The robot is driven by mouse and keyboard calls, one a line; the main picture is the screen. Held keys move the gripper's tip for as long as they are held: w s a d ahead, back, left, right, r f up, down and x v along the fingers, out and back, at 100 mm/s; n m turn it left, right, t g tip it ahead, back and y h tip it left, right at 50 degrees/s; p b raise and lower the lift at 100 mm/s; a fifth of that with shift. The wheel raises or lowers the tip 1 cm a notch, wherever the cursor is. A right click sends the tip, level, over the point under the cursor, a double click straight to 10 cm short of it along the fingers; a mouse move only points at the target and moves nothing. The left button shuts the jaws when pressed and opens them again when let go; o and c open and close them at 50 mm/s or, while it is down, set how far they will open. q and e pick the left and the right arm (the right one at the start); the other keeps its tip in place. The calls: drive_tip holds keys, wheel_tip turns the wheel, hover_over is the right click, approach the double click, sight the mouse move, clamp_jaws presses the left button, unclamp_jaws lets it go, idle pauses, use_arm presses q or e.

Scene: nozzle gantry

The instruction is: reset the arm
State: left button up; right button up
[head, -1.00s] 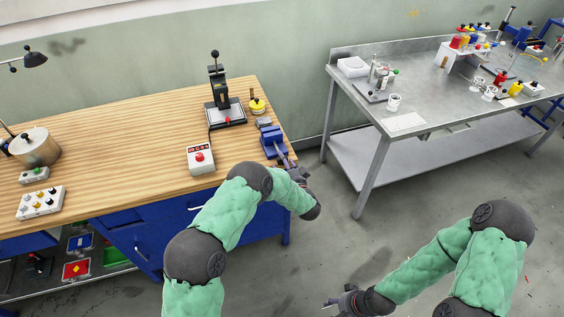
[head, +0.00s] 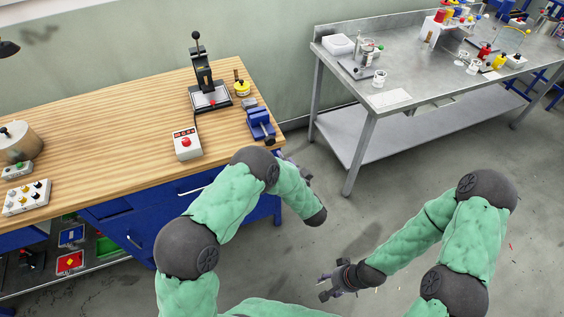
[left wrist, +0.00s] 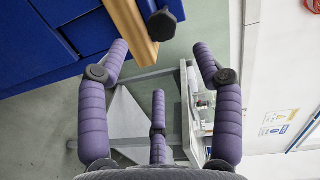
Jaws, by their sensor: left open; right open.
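My left gripper (head: 292,162) hangs just off the right end of the wooden bench, close to the blue vise (head: 261,124) and partly hidden by my forearm. In the left wrist view its purple fingers (left wrist: 160,60) are spread open with nothing between them. My right gripper (head: 325,289) is low over the open floor, apart from any furniture, and it looks open and empty.
The wooden bench (head: 110,130) carries a black press (head: 207,85), a red-button box (head: 187,143) and a yellow-topped item (head: 241,87). A steel table (head: 420,75) with small lab items stands at the right. The floor between them is clear.

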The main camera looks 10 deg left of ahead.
use_arm(q)
drive_tip(key=s+d+f+n+g+h, duration=0.1)
drive_tip(key=s+f+n+g+h, duration=0.2)
drive_tip(key=s+f+h, duration=0.35)
drive_tip(key=s+f+n+g+h, duration=0.3)
drive_tip(key=s+f+h, duration=0.1)
drive_tip(key=f, duration=0.6)
drive_tip(key=s+d+n+g+h, duration=0.1)
drive_tip(key=s+n+g+h, duration=0.1)
drive_tip(key=s, duration=0.9)
drive_tip(key=s+d+f+n+g+h, duration=0.1)
drive_tip(key=s+g, duration=0.4)
drive_tip(key=s, duration=0.6)
drive_tip(key=n+h, duration=0.1)
drive_tip(key=n, duration=0.1)
drive_tip(key=shift+d+f+n, duration=0.25)
drive_tip(key=shift+n, duration=0.05)
drive_tip(key=shift+w, duration=0.1)
